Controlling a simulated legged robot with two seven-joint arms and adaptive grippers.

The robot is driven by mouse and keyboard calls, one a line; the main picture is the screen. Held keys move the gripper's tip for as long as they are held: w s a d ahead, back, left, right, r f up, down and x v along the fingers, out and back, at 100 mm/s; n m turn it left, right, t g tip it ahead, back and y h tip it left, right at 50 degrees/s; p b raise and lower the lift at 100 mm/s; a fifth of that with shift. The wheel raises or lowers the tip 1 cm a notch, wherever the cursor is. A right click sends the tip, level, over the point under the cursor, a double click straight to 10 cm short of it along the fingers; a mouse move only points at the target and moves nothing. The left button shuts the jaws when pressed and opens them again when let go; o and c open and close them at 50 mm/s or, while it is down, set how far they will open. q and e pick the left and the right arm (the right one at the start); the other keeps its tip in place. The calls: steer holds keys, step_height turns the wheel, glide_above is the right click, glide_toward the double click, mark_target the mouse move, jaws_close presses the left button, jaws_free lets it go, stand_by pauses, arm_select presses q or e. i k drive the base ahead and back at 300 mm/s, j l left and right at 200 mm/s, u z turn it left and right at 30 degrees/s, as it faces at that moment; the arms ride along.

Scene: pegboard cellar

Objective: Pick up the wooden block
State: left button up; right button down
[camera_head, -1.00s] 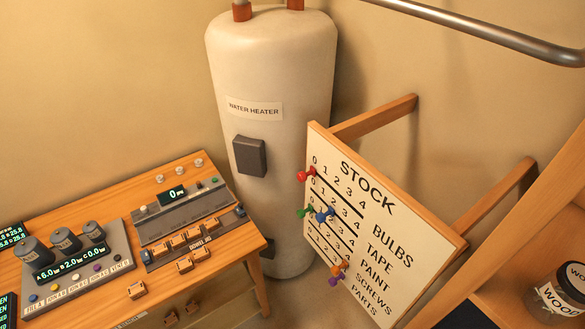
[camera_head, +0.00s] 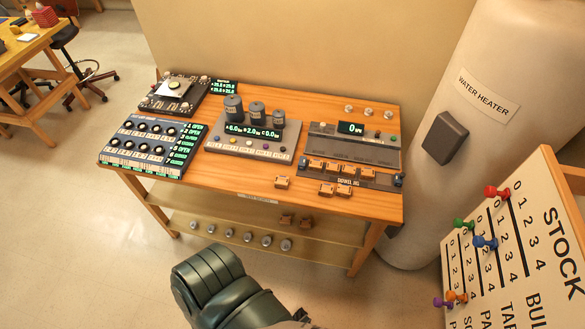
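Several small orange-brown blocks that look wooden are on the workbench (camera_head: 190,193). One block (camera_head: 282,182) lies alone near the front edge. Two more blocks (camera_head: 335,190) lie together to its right, and a row of blocks (camera_head: 340,169) sits in a dark rack labelled with small text. Two more small blocks (camera_head: 296,221) are on the shelf below the top. I cannot tell which block the task means. A dark green part of my body shows at the bottom middle, apart from the bench. Neither gripper is clearly in view.
The bench also bears a knob panel (camera_head: 150,148), a console with three cylinders (camera_head: 250,150) and a grey unit with a display (camera_head: 355,150). The water heater (camera_head: 465,110) and STOCK board (camera_head: 520,245) stand at right. Floor at left front (camera_head: 70,230) is clear.

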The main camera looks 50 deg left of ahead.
mark_target(280, 182)
steer(key=u, duration=1.65)
